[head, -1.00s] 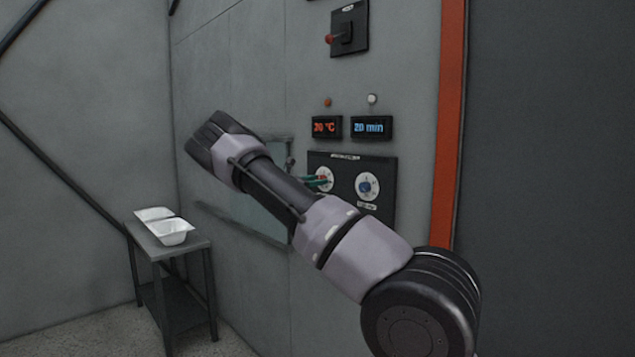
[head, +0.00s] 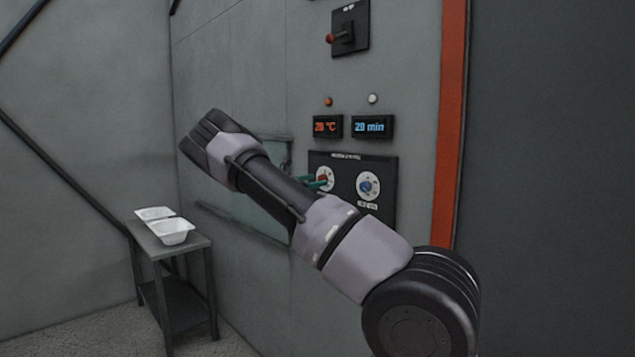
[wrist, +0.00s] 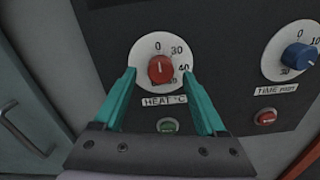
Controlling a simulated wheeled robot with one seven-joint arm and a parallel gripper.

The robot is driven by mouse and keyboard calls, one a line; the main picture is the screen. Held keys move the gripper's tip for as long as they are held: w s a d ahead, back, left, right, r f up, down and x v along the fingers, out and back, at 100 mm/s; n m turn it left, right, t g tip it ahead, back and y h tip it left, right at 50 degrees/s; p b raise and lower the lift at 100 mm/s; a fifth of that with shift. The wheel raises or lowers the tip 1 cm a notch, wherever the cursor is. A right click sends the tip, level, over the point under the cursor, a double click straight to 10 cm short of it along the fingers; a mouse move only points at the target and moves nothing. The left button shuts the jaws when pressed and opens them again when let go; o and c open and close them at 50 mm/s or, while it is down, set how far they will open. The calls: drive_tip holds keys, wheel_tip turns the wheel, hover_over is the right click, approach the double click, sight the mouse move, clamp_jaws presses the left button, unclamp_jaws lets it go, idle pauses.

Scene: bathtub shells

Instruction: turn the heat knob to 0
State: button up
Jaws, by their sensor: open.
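The heat knob (wrist: 161,69) is a red knob on a round white dial labelled HEAT °C in the wrist view. The dial shows 0 at the top, and 30 and 40 at the right. I cannot clearly tell the knob's exact pointing. In the head view the knob (head: 322,176) shows partly behind my teal fingers. My gripper (wrist: 160,74) is open, with a fingertip on each side of the knob and a gap to it on both sides. The orange temperature display (head: 326,126) seems to read 20 °C.
The blue time knob (wrist: 300,56) is to the right on the same dark panel (head: 390,168). A green button (wrist: 168,126) and a red button (wrist: 265,117) sit below the dials. A handle (wrist: 22,130) is at the left. White trays (head: 170,232) stand on a side table.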

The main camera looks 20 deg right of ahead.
drive_tip(key=v, duration=0.9)
drive_tip(key=s+d+m+g+y, duration=0.3)
drive_tip(key=s+m+y, duration=0.25)
drive_tip(key=s, duration=0.35)
drive_tip(key=s+d+m+g+y, duration=0.2)
drive_tip(key=s+d+m+y, duration=0.15)
drive_tip(key=s+m, duration=0.35)
drive_tip(key=s+a+r+m+t+y, duration=0.2)
drive_tip(key=s+a, duration=0.4)
drive_tip(key=s, duration=0.3)
drive_tip(key=s+a+r+m+t+y, duration=0.2)
drive_tip(key=s+a+r+m+y, duration=0.2)
drive_tip(key=s, duration=0.6)
drive_tip(key=s+a+r+m+t+y, duration=0.2)
drive_tip(key=s+a+r+m+y, duration=0.2)
drive_tip(key=s+a, duration=0.4)
drive_tip(key=s+r+m, duration=0.1)
drive_tip(key=s, duration=0.1)
drive_tip(key=shift+s, duration=0.25)
